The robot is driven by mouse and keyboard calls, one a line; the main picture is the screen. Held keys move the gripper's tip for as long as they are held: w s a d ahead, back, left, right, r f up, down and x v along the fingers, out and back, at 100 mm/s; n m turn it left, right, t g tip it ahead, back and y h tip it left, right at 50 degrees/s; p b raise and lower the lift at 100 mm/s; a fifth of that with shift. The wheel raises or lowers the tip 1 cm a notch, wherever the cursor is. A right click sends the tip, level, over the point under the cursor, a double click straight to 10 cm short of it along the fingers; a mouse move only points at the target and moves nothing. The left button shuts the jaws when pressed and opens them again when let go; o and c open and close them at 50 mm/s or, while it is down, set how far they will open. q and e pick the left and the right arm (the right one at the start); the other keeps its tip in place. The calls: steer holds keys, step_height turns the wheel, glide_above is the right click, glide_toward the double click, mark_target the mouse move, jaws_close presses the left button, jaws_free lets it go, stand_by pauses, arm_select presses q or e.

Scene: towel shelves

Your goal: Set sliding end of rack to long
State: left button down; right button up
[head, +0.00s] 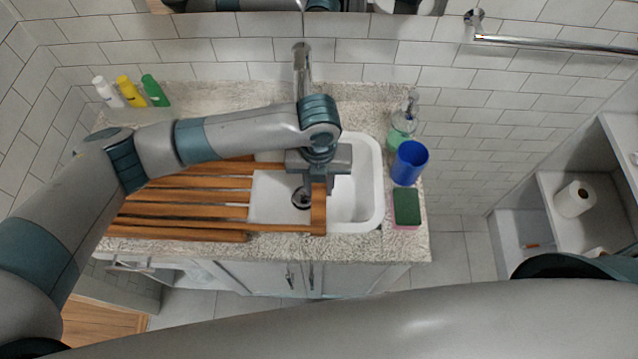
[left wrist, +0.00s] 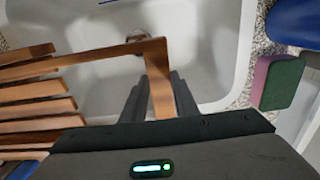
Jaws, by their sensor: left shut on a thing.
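The wooden slatted rack (head: 185,212) lies on the counter left of the sink, and its slats reach over the sink's left part. Its sliding end bar (head: 319,215) crosses the basin from back to front, right of the slat ends, joined by a front rail. My left gripper (head: 319,184) reaches down over the basin and is shut on this end bar; the left wrist view shows the bar (left wrist: 158,80) between the dark fingers (left wrist: 160,95). The bar's far end is partly hidden by the gripper in the head view. My right gripper is out of view.
The white sink (head: 372,190) has bare basin right of the bar. A blue cup (head: 410,163), soap bottle (head: 402,128) and green-and-pink sponge (head: 406,206) stand close on its right. A faucet (head: 302,65) rises behind. Three small bottles (head: 130,91) stand back left.

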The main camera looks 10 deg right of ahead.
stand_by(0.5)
arm_select(q)
steer(key=c, duration=1.7)
jaws_free()
steer(key=shift+o, duration=0.2)
step_height(320, 180, up, 17)
steer(key=b, duration=0.4)
steer(key=shift+r, duration=0.2)
steer(key=shift+a, duration=0.1)
